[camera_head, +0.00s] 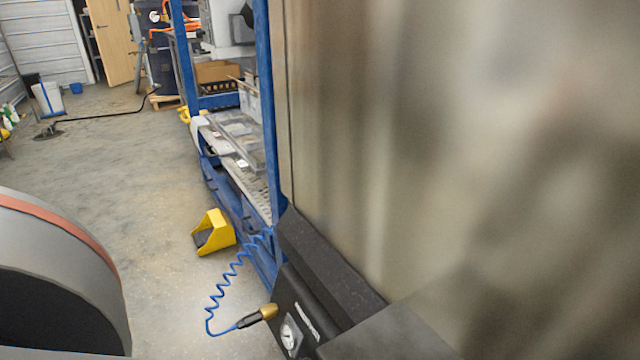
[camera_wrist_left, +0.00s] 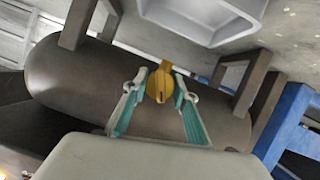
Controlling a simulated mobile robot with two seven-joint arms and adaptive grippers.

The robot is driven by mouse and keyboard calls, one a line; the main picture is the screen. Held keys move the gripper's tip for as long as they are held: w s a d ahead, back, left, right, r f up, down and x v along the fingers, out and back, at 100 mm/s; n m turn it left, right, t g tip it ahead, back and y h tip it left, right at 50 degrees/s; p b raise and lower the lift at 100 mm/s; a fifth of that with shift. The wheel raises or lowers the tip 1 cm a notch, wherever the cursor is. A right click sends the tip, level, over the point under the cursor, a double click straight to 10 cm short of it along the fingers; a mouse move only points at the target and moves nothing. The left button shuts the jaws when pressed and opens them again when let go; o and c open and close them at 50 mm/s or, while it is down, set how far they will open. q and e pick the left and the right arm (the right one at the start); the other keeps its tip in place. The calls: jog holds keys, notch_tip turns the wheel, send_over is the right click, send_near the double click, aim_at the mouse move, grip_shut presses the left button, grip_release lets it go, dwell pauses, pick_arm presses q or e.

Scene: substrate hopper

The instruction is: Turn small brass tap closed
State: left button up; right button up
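In the left wrist view a small brass tap (camera_wrist_left: 160,84) sits at the middle, in front of a dark grey cylindrical tank (camera_wrist_left: 75,80). My left gripper (camera_wrist_left: 161,88) has its two teal-padded fingers parted, one on each side of the tap. Narrow gaps seem to show between the pads and the tap; contact is hard to tell. The tap's stem runs up behind its yellow head. In the head view the tap and both gripper tips are out of sight. My right gripper shows in neither view.
In the head view a large blurred panel (camera_head: 450,130) fills the right side. A coiled blue hose (camera_head: 222,286) with a brass fitting (camera_head: 268,312) hangs beside a gauge (camera_head: 290,336). A yellow foot pedal (camera_head: 214,232) stands on the floor. A blue-framed bench stands behind.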

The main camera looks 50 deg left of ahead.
pick_arm(q)
jog(key=shift+d+m+y, duration=0.1)
jog(key=shift+m+y, duration=0.4)
jog(key=shift+s+m+y, duration=0.1)
jog(key=shift+m+y, duration=0.6)
jog(key=shift+m, duration=0.5)
jog(key=o, duration=1.1)
jog(key=v, duration=1.2)
jog(key=shift+f, duration=0.15)
